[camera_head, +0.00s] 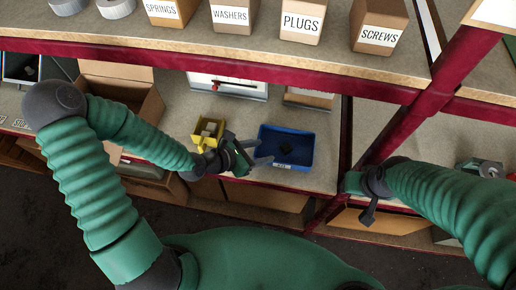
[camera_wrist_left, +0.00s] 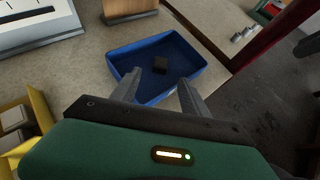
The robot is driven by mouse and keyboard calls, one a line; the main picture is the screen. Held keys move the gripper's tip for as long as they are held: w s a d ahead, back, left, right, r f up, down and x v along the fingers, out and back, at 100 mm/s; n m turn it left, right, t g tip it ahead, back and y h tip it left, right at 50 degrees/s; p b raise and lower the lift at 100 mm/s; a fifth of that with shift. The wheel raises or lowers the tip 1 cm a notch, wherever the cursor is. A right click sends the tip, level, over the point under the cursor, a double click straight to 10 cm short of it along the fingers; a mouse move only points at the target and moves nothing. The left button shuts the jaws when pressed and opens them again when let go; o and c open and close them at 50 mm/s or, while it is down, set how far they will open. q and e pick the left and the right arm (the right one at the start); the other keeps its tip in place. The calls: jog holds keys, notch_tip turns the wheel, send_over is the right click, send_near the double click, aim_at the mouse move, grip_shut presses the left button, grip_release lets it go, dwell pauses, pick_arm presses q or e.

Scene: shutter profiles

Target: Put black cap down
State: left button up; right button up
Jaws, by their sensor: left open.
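A black cap (camera_head: 285,149) lies in a blue bin (camera_head: 290,161) on the lower shelf. In the left wrist view the cap (camera_wrist_left: 160,65) rests on the floor of the blue bin (camera_wrist_left: 203,78), apart from the fingers. My left gripper (camera_head: 262,153) is at the left edge of the bin, and its fingers are spread. In the left wrist view the left gripper (camera_wrist_left: 160,90) is open and empty, with its fingertips by the near rim. My right gripper (camera_head: 368,214) is at the right by the shelf's front edge; its jaws are not clear.
A yellow bin (camera_head: 208,132) with light blocks stands left of my left gripper. A red post (camera_head: 400,125) stands between the blue bin and my right arm. Labelled boxes (camera_head: 302,20) line the upper shelf.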

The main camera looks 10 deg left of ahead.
pick_arm(q)
jog(key=a+m, duration=0.1)
jog(key=s+f+m+g+y, duration=0.1)
jog(key=s+a+m, duration=0.1)
jog(key=shift+s+a+f+m, duration=0.2)
jog(key=shift+a+f+m, duration=0.05)
jog(key=shift+a+m, duration=0.1)
jog(key=s+a+m+g+y, duration=0.1)
jog(key=a+m, duration=0.1)
jog(key=s+a+f+m+g+y, duration=0.1)
jog(key=m, duration=0.2)
jog(key=a+m+y, duration=0.2)
jog(key=m, duration=0.1)
jog(key=shift+s+a+f+g, duration=0.15)
jog(key=shift+s+a+g, duration=0.15)
jog(key=shift+s+g, duration=0.1)
jog(key=s+a+r+m+y, duration=0.1)
jog(key=s+a+r+m, duration=0.1)
jog(key=r+m, duration=0.3)
jog(key=s+a+r+m+g+y, duration=0.1)
jog(key=r+m, duration=0.4)
jog(key=m, duration=0.5)
jog(key=shift+s+a+g+y, duration=0.3)
jog(key=shift+s+a+y, duration=0.15)
jog(key=shift+s, duration=0.4)
